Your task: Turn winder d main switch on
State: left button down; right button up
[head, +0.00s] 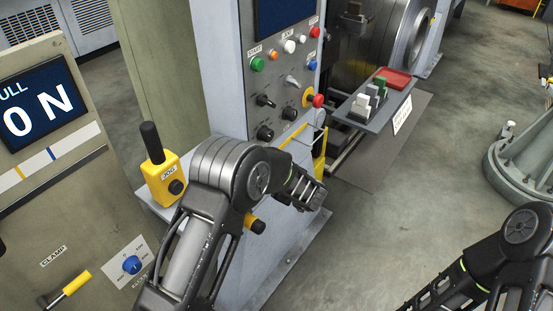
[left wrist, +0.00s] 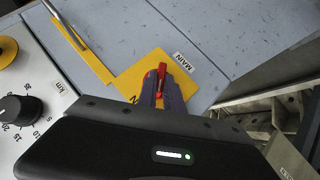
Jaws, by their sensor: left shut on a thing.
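The main switch is a red handle (left wrist: 161,72) on a yellow plate (left wrist: 133,78), with a MAIN label (left wrist: 184,62) beside it, in the left wrist view. Part of a dark letter shows on the plate beside my fingers. My left gripper (left wrist: 160,88) is shut on the red handle, with a finger on each side and the red tip standing out. In the head view my left gripper (head: 306,190) is at the lower right side of the winder's panel, and the handle is hidden there. My right arm is at the lower right, its gripper (head: 410,304) cut by the bottom edge.
A control panel (head: 262,100) with buttons and knobs rises above my left gripper. A yellow JOG box (head: 160,183) stands left of my left arm. A tray (head: 375,118) juts out behind.

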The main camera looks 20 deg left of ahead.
pick_arm(q)
jog(key=m+g+p, duration=0.1)
jog(key=g, duration=0.1)
jog(key=m+g+y, duration=0.1)
jog(key=m+g+p, duration=0.1)
jog(key=g, duration=0.1)
jog(key=shift+w+d+g+y+p, duration=0.15)
jog(key=shift+w+g+y+p, duration=0.15)
jog(key=shift+w+y+p, duration=0.1)
pick_arm(e)
notch_tip(320, 180, up, 5)
jog(key=shift+f, duration=0.15)
pick_arm(q)
jog(key=shift+r, duration=0.1)
jog(key=c, duration=1.5)
grip_release()
jog(key=shift+r, duration=0.1)
